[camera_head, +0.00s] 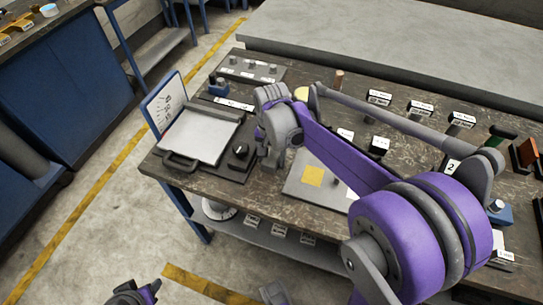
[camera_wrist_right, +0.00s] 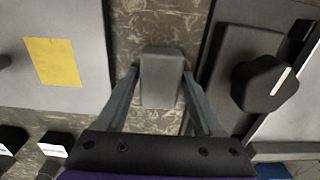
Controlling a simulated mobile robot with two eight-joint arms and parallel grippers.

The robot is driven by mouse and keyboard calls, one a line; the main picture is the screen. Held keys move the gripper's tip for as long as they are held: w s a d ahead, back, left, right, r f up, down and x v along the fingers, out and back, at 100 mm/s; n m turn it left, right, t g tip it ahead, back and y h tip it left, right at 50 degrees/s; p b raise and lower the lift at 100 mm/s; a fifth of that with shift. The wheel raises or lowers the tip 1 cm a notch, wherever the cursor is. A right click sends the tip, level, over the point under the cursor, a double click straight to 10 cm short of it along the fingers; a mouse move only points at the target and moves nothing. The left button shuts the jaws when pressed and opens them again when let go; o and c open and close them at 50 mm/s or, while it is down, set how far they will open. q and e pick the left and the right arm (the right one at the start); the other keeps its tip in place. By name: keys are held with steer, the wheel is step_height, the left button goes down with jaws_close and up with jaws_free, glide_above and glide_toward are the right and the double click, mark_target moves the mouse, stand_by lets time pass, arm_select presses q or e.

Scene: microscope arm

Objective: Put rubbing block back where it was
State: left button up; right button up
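The rubbing block looks to be the small grey block (camera_wrist_right: 162,78) between my right gripper's fingertips in the right wrist view. My right gripper (camera_wrist_right: 160,76) has a finger close along each side of it and appears shut on it. The block is at or just above the dark tabletop, in the gap between two plates; I cannot tell whether it touches the table. In the head view my right gripper (camera_head: 270,157) points down there, and its arm hides most of the block. My left gripper (camera_head: 138,292) shows only partly at the bottom edge; its fingers are unclear.
A grey plate with a yellow square (camera_head: 312,176) lies on one side of the gap. A black knob (camera_head: 240,150) stands on the other, next to a light flat plate (camera_head: 198,135). Labelled black blocks (camera_head: 378,98) stand farther back on the workbench (camera_head: 270,210).

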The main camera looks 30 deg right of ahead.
mark_target(272, 157)
steer(key=shift+r, duration=0.2)
step_height(272, 157, up, 12)
steer(key=p, duration=0.2)
steer(key=s+a+f+n+t, duration=0.1)
steer(key=s+a+f+n, duration=0.1)
steer(key=s, duration=0.3)
steer(key=s+a+f+n+t, duration=0.2)
steer(key=s+f+n, duration=0.2)
steer(key=s+f, duration=0.1)
steer(key=s+a+f+n+t, duration=0.2)
steer(key=s+f+n, duration=0.2)
steer(key=s, duration=0.3)
steer(key=shift+s+a+f, duration=0.1)
steer(key=shift+s+a, duration=0.05)
steer(key=shift+a, duration=0.25)
